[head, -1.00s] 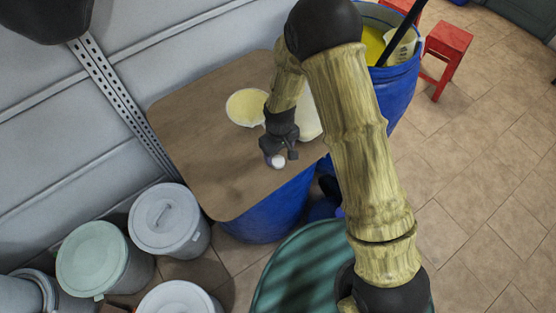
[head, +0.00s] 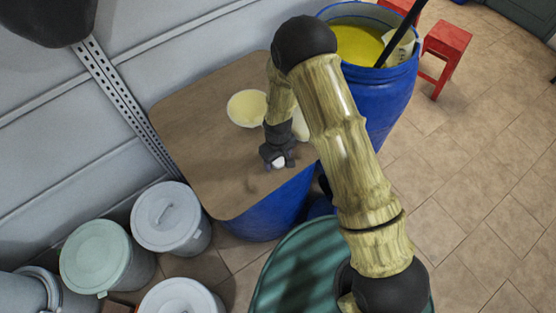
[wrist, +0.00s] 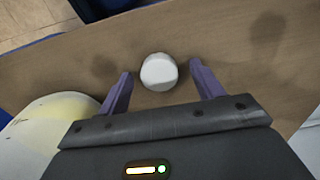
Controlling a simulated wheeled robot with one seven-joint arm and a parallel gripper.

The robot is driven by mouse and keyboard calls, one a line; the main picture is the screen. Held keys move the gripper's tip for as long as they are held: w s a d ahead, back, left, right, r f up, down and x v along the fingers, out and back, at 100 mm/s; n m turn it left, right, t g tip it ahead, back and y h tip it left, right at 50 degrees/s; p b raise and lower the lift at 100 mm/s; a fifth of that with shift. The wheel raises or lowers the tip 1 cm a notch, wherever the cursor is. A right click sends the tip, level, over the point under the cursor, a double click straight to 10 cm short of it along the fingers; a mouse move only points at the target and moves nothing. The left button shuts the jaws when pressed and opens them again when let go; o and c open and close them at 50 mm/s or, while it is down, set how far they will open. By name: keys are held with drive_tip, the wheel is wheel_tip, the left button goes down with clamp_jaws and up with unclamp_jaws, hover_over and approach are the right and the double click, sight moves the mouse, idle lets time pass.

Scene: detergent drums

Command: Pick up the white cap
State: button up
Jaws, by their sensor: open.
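The white cap (wrist: 159,72) lies on the brown wooden board (wrist: 240,35) in the wrist view. It sits between and slightly beyond my two open purple fingers, with a gap on each side. My gripper (wrist: 160,90) is open and holds nothing. In the head view my gripper (head: 277,165) is low over the front part of the board (head: 190,130), and the white cap (head: 278,162) shows between its fingers, partly hidden by them.
A blue drum of yellow liquid (head: 390,90) stands at the right. Lidded buckets (head: 170,215) stand front left. The board's left part is clear.

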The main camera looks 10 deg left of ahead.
sight(278, 160)
drive_tip(key=shift+c, duration=0.3)
drive_tip(key=c, duration=1)
drive_tip(key=shift+r, duration=0.15)
wheel_tip(278, 160, up, 10)
drive_tip(key=shift+f+b, duration=0.1)
drive_tip(key=shift+b, duration=1.1)
